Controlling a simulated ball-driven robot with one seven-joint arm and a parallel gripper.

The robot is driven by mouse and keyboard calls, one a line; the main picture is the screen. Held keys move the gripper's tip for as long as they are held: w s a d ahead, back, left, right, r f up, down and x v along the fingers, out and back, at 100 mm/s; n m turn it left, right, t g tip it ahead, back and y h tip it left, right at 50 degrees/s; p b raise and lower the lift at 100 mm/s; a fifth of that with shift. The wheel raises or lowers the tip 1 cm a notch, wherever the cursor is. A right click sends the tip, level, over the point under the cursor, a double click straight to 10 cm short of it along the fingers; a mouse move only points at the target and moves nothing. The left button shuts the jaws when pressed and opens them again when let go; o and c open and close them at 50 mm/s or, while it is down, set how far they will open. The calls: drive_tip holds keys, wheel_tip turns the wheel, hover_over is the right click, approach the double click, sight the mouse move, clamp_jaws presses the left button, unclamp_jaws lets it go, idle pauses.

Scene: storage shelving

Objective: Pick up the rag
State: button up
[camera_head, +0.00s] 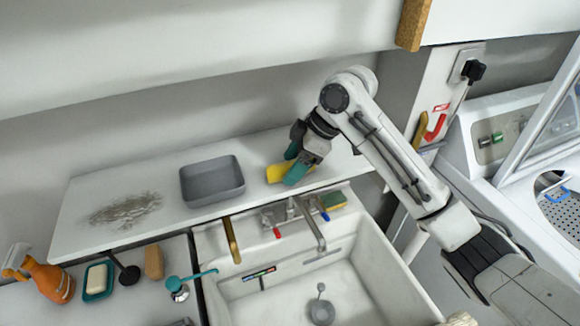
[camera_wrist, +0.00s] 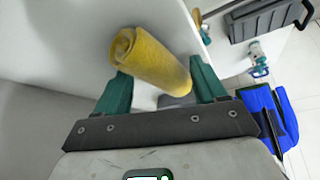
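The rag is a yellow cloth roll (camera_head: 277,172) lying on the white shelf (camera_head: 90,195) above the sink. In the wrist view the rag (camera_wrist: 150,62) lies slantwise, its rolled end at upper left. My gripper (camera_head: 293,163) has teal fingers and is down at the rag, hiding part of it. In the wrist view my gripper (camera_wrist: 160,78) is open, its fingers wide apart with the rag across the gap between their tips. The rag looks close to both fingers; I cannot tell if they touch it.
A grey tray (camera_head: 212,181) stands on the shelf to the left of the rag, beside a dark stain (camera_head: 125,211). A sink (camera_head: 375,290) with a tap (camera_head: 308,225) and a sponge (camera_head: 333,201) is below. A grey wall (camera_head: 240,110) rises close behind the shelf.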

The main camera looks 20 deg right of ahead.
drive_tip(key=c, duration=0.9)
drive_tip(key=shift+a+r+p, duration=0.1)
drive_tip(key=shift+r+p, duration=0.15)
drive_tip(key=shift+p, duration=0.05)
